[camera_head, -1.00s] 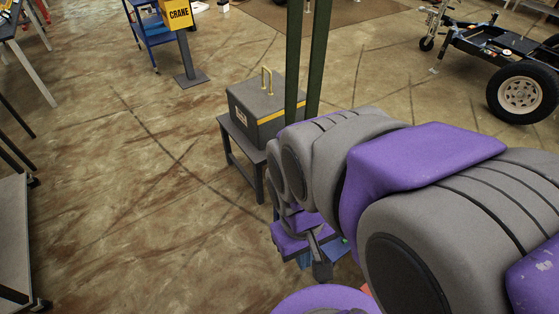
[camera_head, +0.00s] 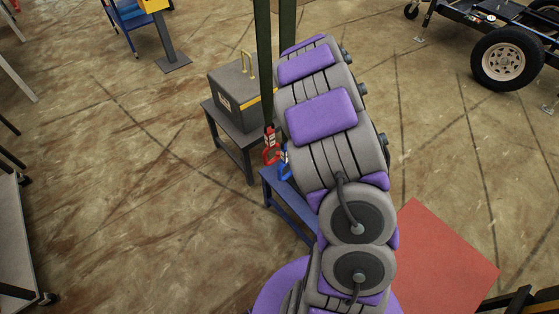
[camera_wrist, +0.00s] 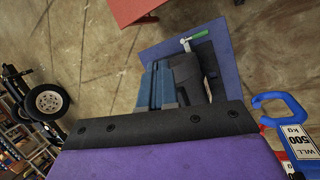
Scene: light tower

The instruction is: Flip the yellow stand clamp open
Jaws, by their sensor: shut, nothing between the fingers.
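No yellow stand clamp can be made out in any current view. In the wrist view, my gripper (camera_wrist: 155,126) shows as a purple body with a black bolted front edge, shut and empty. Just past that edge are a blue ribbed block (camera_wrist: 160,87) and a dark grey part (camera_wrist: 190,77), partly hidden by the gripper. A metal lever with a green handle (camera_wrist: 197,36) stands beside them over a blue stand top (camera_wrist: 226,56). In the head view my arm hides the gripper and most of the blue stand (camera_head: 285,205).
A grey box (camera_head: 240,92) sits on a dark table (camera_head: 230,137).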

